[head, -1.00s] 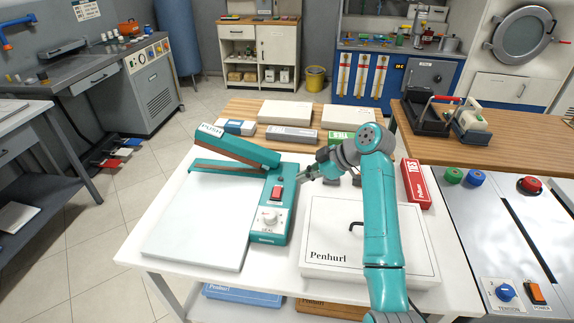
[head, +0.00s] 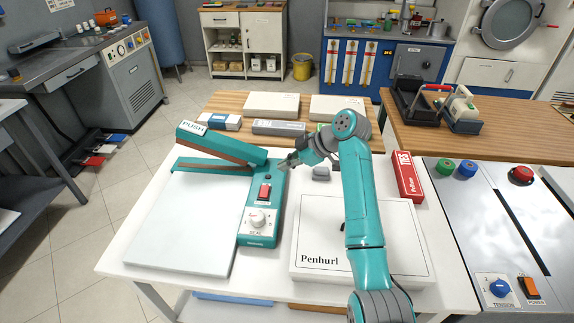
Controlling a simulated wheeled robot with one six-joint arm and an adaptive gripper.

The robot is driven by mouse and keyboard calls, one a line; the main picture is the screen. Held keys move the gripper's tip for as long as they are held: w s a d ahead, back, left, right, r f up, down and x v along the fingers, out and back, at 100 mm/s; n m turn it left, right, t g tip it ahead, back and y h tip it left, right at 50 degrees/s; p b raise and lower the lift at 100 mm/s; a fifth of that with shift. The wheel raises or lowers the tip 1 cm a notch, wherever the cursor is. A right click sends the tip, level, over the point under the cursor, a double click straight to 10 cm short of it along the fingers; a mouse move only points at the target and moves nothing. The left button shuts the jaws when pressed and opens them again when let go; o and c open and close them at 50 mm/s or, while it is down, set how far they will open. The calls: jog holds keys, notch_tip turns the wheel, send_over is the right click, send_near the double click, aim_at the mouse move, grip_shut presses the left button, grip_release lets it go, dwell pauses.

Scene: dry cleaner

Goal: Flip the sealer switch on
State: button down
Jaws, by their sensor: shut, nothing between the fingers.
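The teal sealer (head: 262,228) stands on the white table with its long arm, marked PUSH, raised to the left. Its red rocker switch (head: 264,192) sits on the control panel, above a white dial (head: 258,218). I cannot tell from this view which way the rocker is tipped. My gripper (head: 284,167) is shut and empty. It is just beyond the switch, up and to the right of it in the picture, over the far end of the panel. I cannot tell whether it touches the panel.
A white Penhurl box (head: 325,258) lies right of the sealer, with a red box (head: 408,178) beyond it. A white plate (head: 180,225) extends left of the panel. Flat boxes (head: 272,104) lie on the wooden table behind. A steel console (head: 468,215) stands at the right.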

send_over(265, 185)
jog(key=s+d, duration=0.1)
jog(key=d, duration=0.1)
jog(key=f, duration=0.4)
jog(key=shift+s+d+f, duration=0.1)
jog(key=shift+s+f, duration=0.1)
jog(key=shift+f, duration=0.1)
jog(key=shift+w+f, duration=0.25)
jog(key=shift+f, duration=0.95)
jog(key=shift+w+f, duration=0.2)
jog(key=shift+f, duration=0.7)
jog(key=shift+w+f+g, duration=0.15)
jog(key=shift+f+g, duration=0.15)
jog(key=shift+s+r, duration=0.35)
jog(key=shift+s, duration=0.45)
